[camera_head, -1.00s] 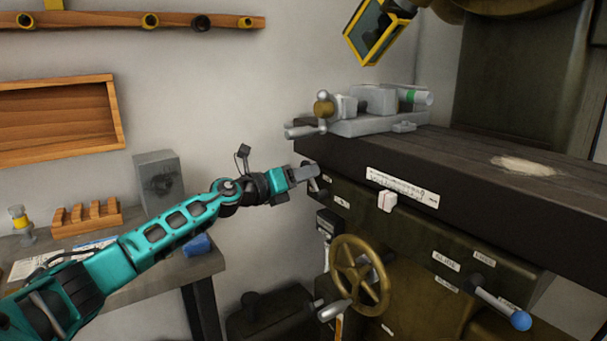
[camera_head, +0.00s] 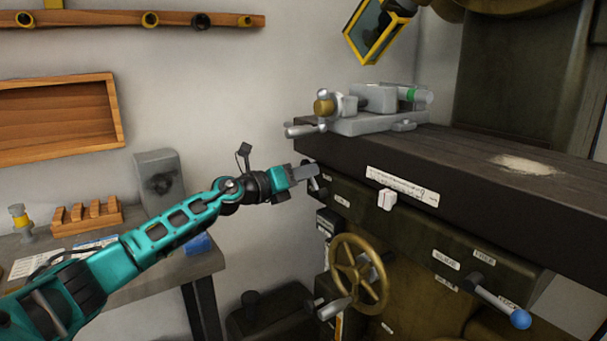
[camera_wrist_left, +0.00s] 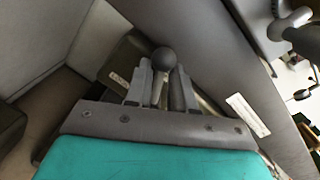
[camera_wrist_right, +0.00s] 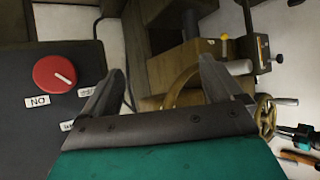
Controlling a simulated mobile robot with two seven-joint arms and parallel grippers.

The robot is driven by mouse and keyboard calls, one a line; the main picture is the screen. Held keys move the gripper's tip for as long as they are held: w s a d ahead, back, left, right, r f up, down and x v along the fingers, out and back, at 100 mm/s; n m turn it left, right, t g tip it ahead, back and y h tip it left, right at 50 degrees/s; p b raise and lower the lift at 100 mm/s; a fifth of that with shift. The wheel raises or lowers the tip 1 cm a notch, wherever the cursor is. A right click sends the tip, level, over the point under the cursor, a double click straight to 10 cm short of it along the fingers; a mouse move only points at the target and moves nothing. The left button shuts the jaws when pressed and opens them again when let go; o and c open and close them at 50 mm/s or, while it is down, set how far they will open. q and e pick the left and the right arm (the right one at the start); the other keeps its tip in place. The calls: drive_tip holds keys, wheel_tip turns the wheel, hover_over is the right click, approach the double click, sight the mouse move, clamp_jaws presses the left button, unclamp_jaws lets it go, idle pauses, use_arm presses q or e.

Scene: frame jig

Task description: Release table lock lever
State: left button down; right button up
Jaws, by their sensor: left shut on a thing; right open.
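A short lever with a dark ball knob (camera_wrist_left: 164,60) shows in the left wrist view, close under the machine table (camera_head: 450,170). I take it for the table lock lever. In the head view it is small and mostly hidden by my gripper. My left gripper (camera_head: 314,172) is at the front left end of the machine, just below the table edge. In the left wrist view, its fingers (camera_wrist_left: 162,84) are shut around the lever's stem, with the knob beyond their tips. My right gripper (camera_wrist_right: 162,72) is open and empty, and is outside the head view.
A brass handwheel (camera_head: 359,274) and a lever with a blue knob (camera_head: 520,319) stick out below the table. A grey vise (camera_head: 372,102) stands on top. A workbench (camera_head: 205,264) is at left. A red knob (camera_wrist_right: 54,73) shows in the right wrist view.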

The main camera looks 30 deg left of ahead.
use_arm(q)
drive_tip(key=m, duration=0.1)
drive_tip(key=d+r+m, duration=0.1)
drive_tip(key=m, duration=0.2)
drive_tip(key=shift+s+d+r+b, duration=0.15)
drive_tip(key=shift+s+d+b, duration=0.15)
drive_tip(key=shift+s, duration=0.05)
drive_tip(key=c, duration=1.2)
unclamp_jaws()
drive_tip(key=shift+f, duration=0.2)
